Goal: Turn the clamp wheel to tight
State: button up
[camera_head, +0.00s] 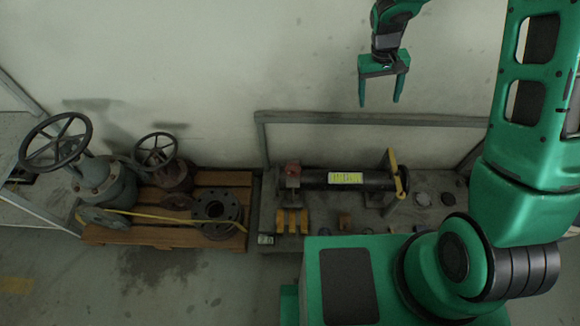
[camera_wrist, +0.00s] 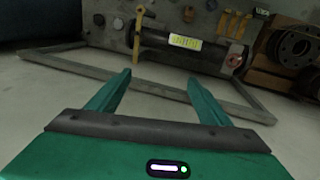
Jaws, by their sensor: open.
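A dark cylinder (camera_head: 322,178) with a yellow label lies across a grey bench (camera_head: 440,222), held between two stands. A small red round part (camera_head: 292,169), which may be the clamp wheel, sits at its left end. In the wrist view this red part (camera_wrist: 235,60) is at the right end of the cylinder (camera_wrist: 212,58). A yellow bar (camera_head: 398,171) stands at the other end. My gripper (camera_head: 380,100) is open and empty, above and behind the bench. Its fingers (camera_wrist: 160,78) point toward the cylinder in the wrist view, apart from everything.
A grey frame rail (camera_head: 400,119) runs along the bench's back, between my gripper and the cylinder. On the left, a wooden pallet (camera_head: 150,236) holds valves with large handwheels (camera_head: 55,142) and a flange (camera_head: 216,208). Yellow blocks (camera_head: 291,220) and small parts lie on the bench.

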jog(key=w+a+f+n+y, duration=0.15)
jog(key=w+a+f, duration=0.25)
jog(key=a+f, duration=0.95)
jog(key=n, duration=0.1)
send_over(292, 169)
notch_tip(292, 169, down, 16)
jog(key=shift+y, duration=0.35)
jog(key=f, duration=1)
jog(key=shift+d+f, duration=0.25)
jog(key=c, duration=1)
jog(key=shift+a, duration=0.5)
jog(key=shift+d, duration=0.3)
jog(key=shift+c, duration=0.2)
